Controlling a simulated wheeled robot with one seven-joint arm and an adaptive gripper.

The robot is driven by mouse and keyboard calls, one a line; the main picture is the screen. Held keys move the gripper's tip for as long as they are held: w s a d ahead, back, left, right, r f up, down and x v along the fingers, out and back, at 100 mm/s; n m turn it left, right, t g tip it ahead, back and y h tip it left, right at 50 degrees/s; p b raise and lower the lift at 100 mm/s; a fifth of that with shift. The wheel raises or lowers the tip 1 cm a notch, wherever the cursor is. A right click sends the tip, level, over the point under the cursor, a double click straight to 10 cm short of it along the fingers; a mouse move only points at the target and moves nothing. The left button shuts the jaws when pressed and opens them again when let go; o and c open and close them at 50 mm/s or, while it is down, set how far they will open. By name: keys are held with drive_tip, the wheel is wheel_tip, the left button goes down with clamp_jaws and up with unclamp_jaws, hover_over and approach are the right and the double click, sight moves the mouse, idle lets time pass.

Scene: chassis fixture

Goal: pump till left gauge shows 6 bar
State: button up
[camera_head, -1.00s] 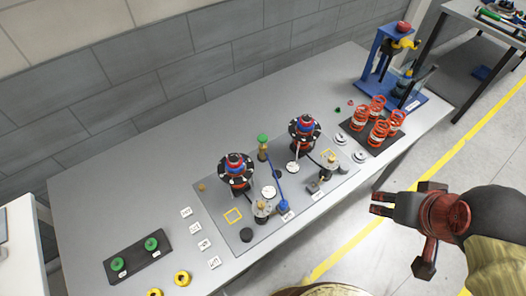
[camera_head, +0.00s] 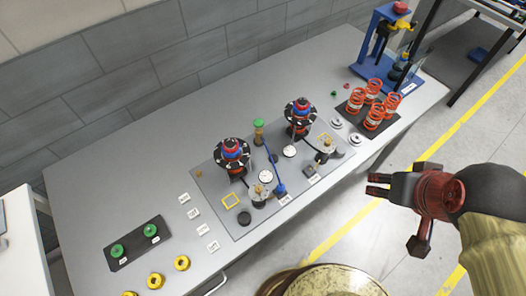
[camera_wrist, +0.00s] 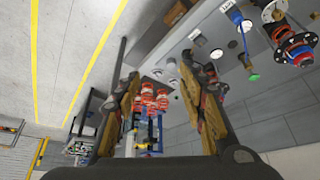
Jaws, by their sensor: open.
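The fixture plate (camera_head: 240,222) lies on the grey bench and bears two dark round strut units with red and blue tops, a left one (camera_head: 233,153) and a right one (camera_head: 300,115). A white gauge face, the left gauge (camera_head: 265,176), lies by the left unit; its reading is too small to tell. A right gauge (camera_head: 289,151) is by the right unit.
A black tray (camera_head: 140,240) with two green knobs and several yellow rings (camera_head: 182,263) are at the left. Red springs (camera_head: 374,105) and a blue press stand (camera_head: 377,65) are at the right end. The bench behind the plate is clear.

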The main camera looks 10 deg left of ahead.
drive_tip(key=shift+c, duration=1.3)
drive_tip(key=c, duration=0.7)
clamp_jaws()
